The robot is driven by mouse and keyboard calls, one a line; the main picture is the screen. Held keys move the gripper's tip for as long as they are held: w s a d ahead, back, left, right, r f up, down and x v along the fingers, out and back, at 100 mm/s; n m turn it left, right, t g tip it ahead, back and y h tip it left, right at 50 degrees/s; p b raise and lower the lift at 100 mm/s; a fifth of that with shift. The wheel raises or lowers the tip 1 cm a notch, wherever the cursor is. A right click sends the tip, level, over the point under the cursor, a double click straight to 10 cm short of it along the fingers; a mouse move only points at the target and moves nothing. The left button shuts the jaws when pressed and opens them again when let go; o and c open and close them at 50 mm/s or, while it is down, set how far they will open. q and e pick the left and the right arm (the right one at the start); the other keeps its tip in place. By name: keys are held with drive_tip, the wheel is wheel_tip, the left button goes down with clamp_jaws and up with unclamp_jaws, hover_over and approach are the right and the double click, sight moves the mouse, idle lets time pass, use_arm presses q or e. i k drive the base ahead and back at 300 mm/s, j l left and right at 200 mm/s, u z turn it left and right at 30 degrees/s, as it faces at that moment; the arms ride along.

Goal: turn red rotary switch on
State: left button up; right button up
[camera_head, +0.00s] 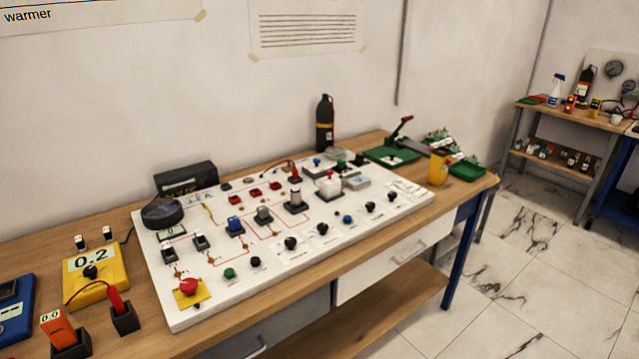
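A white control panel (215,305) lies on the wooden workbench (150,325). A red mushroom-shaped knob (188,286) on a yellow base is at its near left corner. Small red parts (254,195) sit in its back half, and a white block with a red-topped lever (329,185) stands right of them. Several black knobs (290,242) and a blue knob (347,219) line the front edge. I cannot tell which red part is the rotary switch, or its setting. Neither of my grippers is in view.
A yellow meter (97,278) and an orange device (58,328) in a black holder stand left of the panel. A black bottle (325,124) stands behind it. A yellow cup (439,165) and green trays (391,154) are at the right end. Tiled floor lies in front.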

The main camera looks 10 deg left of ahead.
sight(189, 286)
drive_tip(key=u, duration=1.25)
